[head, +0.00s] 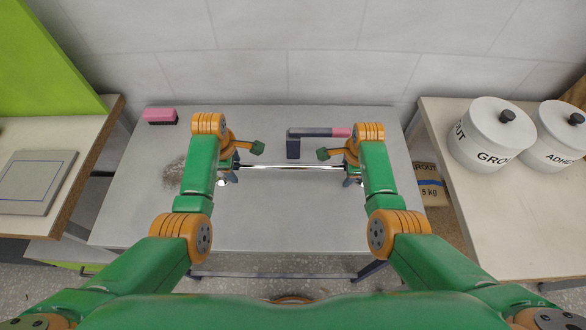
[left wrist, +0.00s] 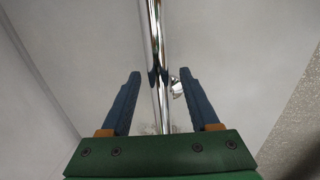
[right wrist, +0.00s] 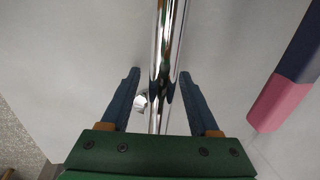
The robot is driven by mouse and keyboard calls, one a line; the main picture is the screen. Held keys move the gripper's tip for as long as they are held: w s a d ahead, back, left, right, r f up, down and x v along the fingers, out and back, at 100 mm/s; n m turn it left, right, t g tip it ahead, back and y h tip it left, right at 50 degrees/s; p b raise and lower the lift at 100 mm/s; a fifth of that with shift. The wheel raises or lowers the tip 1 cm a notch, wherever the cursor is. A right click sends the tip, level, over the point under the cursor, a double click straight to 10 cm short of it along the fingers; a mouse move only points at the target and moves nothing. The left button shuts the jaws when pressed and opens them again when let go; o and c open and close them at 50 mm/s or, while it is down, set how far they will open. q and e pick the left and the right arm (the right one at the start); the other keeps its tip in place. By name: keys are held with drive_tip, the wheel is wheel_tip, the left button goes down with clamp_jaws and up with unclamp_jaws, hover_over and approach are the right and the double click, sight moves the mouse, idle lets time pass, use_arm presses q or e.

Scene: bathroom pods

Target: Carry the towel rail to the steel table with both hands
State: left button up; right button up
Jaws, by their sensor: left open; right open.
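The towel rail (head: 290,167) is a shiny chrome bar lying across the grey steel table (head: 270,220), between my two hands. My left gripper (head: 228,178) is at the rail's left end, and my right gripper (head: 352,178) is at its right end. In the left wrist view the rail (left wrist: 153,45) runs between the open blue fingers (left wrist: 158,82), with a gap on each side. In the right wrist view the rail (right wrist: 168,50) also passes between the open fingers (right wrist: 162,80). A small chrome bracket shows beside the rail in both wrist views.
A pink and dark brush (head: 160,116) and a grey dust patch (head: 174,174) are on the table's left. A dark angled tool with a pink end (head: 310,132) lies behind the rail. Side benches hold a flat tile (head: 35,180) and white canisters (head: 492,130). The table's front is clear.

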use_arm(q)
clamp_jaws()
use_arm(e)
clamp_jaws()
use_arm(q)
drive_tip(key=shift+r, duration=0.1)
use_arm(e)
drive_tip(key=shift+r, duration=0.1)
idle(0.9)
